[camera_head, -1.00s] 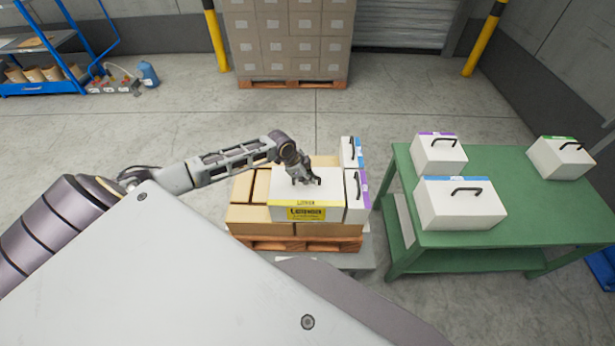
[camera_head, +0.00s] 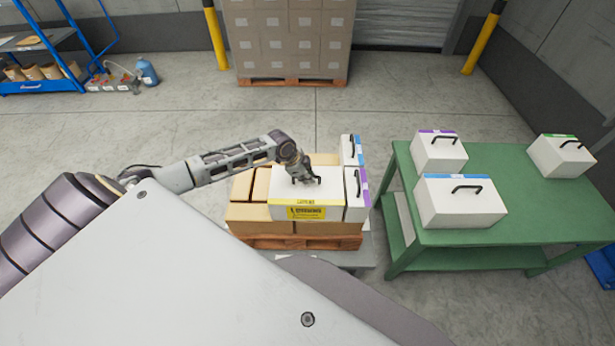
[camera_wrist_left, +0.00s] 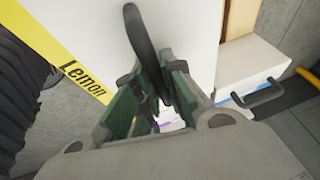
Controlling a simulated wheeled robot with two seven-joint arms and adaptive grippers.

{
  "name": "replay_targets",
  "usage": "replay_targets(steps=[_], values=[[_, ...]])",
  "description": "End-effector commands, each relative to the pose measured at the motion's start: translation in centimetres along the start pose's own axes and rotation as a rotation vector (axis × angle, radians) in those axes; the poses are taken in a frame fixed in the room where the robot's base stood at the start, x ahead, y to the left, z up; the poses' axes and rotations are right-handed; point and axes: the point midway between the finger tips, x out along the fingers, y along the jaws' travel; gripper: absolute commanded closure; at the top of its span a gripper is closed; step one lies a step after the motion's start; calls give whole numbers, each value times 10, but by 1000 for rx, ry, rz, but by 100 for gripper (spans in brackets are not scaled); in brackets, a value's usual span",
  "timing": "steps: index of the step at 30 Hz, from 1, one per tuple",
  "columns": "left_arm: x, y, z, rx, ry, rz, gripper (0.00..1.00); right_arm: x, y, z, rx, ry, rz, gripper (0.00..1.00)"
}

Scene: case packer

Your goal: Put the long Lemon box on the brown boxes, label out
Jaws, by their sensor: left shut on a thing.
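The long Lemon box (camera_head: 325,193) is white with a yellow band and a yellow label on the side facing the head camera. It is at the brown boxes (camera_head: 252,218) on the pallet, level and at the front of the stack. I cannot tell whether it bears fully on them. My left gripper (camera_head: 306,181) is above its top, shut on its black handle. In the left wrist view the handle (camera_wrist_left: 143,45) passes between the green-lined fingers (camera_wrist_left: 150,100), and the word Lemon shows on the yellow band (camera_wrist_left: 85,80). My right gripper is out of view.
Right beside the Lemon box stand a purple-banded white box (camera_head: 357,190) and, behind it, a blue-banded one (camera_head: 350,150). A green table (camera_head: 540,215) at right holds several white handled boxes. A tall carton stack (camera_head: 290,40) stands at the back on another pallet.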

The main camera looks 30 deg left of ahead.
Motion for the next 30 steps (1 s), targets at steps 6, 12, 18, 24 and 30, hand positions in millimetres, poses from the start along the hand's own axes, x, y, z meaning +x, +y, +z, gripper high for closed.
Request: replay_targets(steps=[6,12,18,24,30], values=[[0,-2,-2,1,5,-5,100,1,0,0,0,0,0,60],[2,-2,-1,1,5,-5,100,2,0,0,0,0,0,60],[3,-1,0,1,4,-4,72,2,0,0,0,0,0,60],[4,0,1,0,2,-2,64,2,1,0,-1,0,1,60],[5,2,3,0,-3,3,64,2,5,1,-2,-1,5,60]])
